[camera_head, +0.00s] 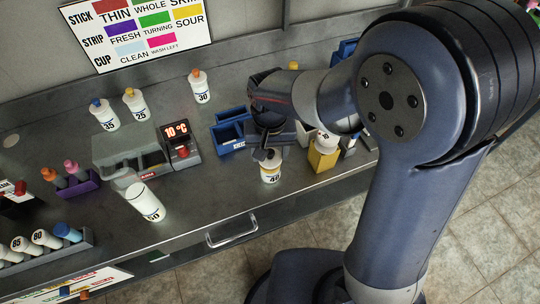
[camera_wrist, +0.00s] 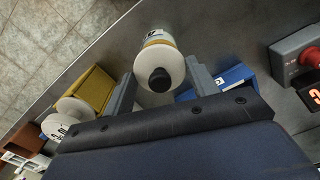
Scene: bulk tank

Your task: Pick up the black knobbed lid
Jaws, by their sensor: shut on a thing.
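The black knobbed lid (camera_wrist: 160,79) shows in the wrist view as a dark knob on the round white top of a bottle (camera_wrist: 157,60). My gripper (camera_wrist: 160,75) has one finger on each side of this white top and is shut on it. In the head view my gripper (camera_head: 268,145) is right above the white bottle labelled 40 (camera_head: 270,172), which looks upright near the counter's front edge. The lid is hidden there by the fingers. I cannot tell whether the bottle is touching the counter.
A yellow holder with a bottle (camera_head: 322,155) stands close on the right, and a blue bin (camera_head: 229,135) on the left. A red-display unit reading 10 °C (camera_head: 181,145) and a bottle labelled 50 (camera_head: 146,202) are further left.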

